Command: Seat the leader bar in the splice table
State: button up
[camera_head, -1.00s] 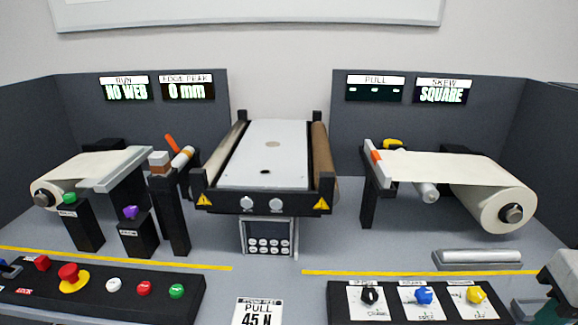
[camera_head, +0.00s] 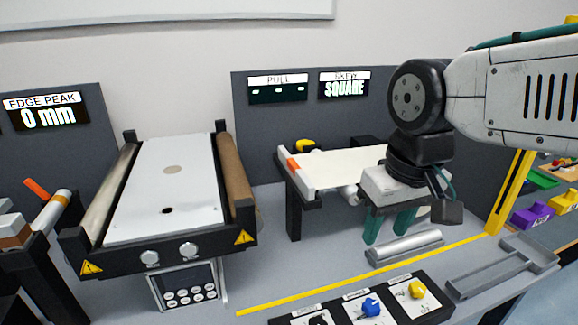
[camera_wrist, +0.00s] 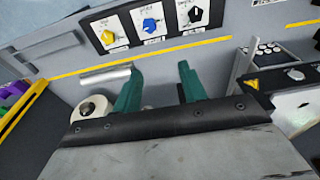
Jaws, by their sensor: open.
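A grey metal bar (camera_head: 405,247), which looks like the leader bar, lies on the grey bench in front of the right-hand web roll. It also shows in the wrist view (camera_wrist: 105,75), left of the fingers. My gripper (camera_head: 387,233) points down with its green fingers apart and empty, just behind and above the bar. In the wrist view my gripper (camera_wrist: 161,71) has clear space between the fingers. No visible label names the splice table; a narrow post-mounted ledge (camera_head: 294,175) with an orange piece stands at the left end of the cream web (camera_head: 345,168). My arm partly hides the roll.
The white-topped conveyor (camera_head: 165,190) stands left, with rollers along its sides. A knob panel (camera_head: 365,305) is at the front, before a yellow line (camera_head: 340,284). A grey tray (camera_head: 500,268) sits right of the bar. Coloured bins (camera_head: 533,215) lie beyond the yellow upright.

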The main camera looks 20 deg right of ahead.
jog(key=w+r+t, duration=0.1)
jog(key=w+r, duration=0.2)
jog(key=w, duration=1.2)
jog(key=t, duration=0.1)
send_near(294, 164)
jog(key=shift+s+d+f, duration=0.25)
jog(key=shift+s+f, duration=0.35)
jog(key=shift+f, duration=0.1)
jog(key=shift+w+a+f+t, duration=0.1)
jog(key=shift+w+f+t, duration=0.1)
jog(key=shift+w, duration=0.35)
jog(key=shift+w+a+f+t, duration=0.1)
jog(key=shift+w+f, duration=0.1)
jog(key=shift+w, duration=0.35)
jog(key=x, duration=0.6)
jog(key=shift+s+f, duration=0.25)
jog(key=shift+w+f, duration=0.2)
jog(key=shift+f, duration=0.25)
grip_shut()
